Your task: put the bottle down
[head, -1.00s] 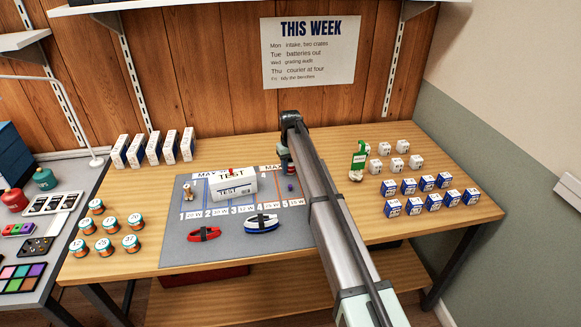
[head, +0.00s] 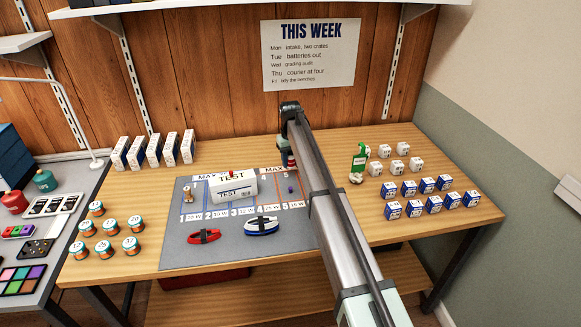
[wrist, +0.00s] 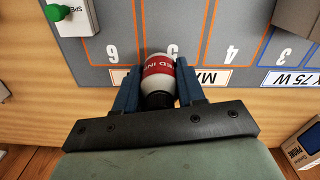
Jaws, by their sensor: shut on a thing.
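In the wrist view my gripper (wrist: 159,92) is shut on a white bottle (wrist: 157,85) with a red band reading "RED IN" and a dark cap towards me. The bottle lies between the blue fingers, over the grey mat (wrist: 85,75) by the number 5. I cannot tell whether it touches the mat. In the head view my gripper (head: 287,165) is at the back edge of the mat, to the right of the white TEST box (head: 233,187). Only a little of the red and white bottle shows there, and my arm covers the mat's right part.
A red strap bundle (head: 204,237) and a blue-and-white one (head: 262,226) lie on the mat's front. Several tins (head: 103,246) stand at the left.

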